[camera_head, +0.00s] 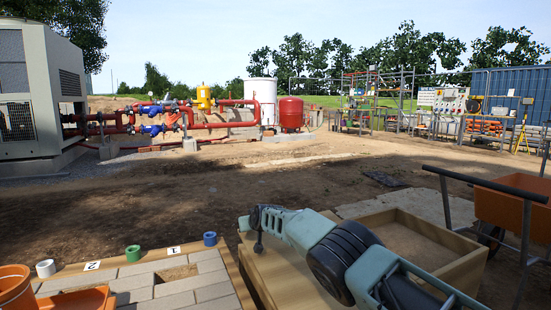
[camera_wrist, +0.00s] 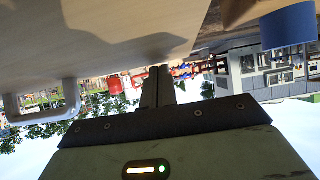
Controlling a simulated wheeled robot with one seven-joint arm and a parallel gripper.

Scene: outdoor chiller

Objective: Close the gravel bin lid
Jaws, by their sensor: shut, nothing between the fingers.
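The wooden bin (camera_head: 462,268) stands at the lower right in the head view, with raised pale walls around a tan recessed inside. A flat tan wooden panel (camera_head: 272,268) lies at its left under my arm; I cannot tell for sure whether it is the lid. My gripper (camera_head: 258,245) points down above the panel's far left corner. In the wrist view, which looks upside down, my gripper (camera_wrist: 160,72) is shut and empty beside the edge of a pale wooden surface (camera_wrist: 110,30). A white handle (camera_wrist: 45,100) shows at its left. My arm hides part of the bin.
A paver table (camera_head: 190,285) at lower left holds blue (camera_head: 210,239), green (camera_head: 133,253) and white (camera_head: 45,268) rings and an orange bucket (camera_head: 14,288). An orange wheelbarrow (camera_head: 505,215) stands close at right. Open dirt ground lies beyond.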

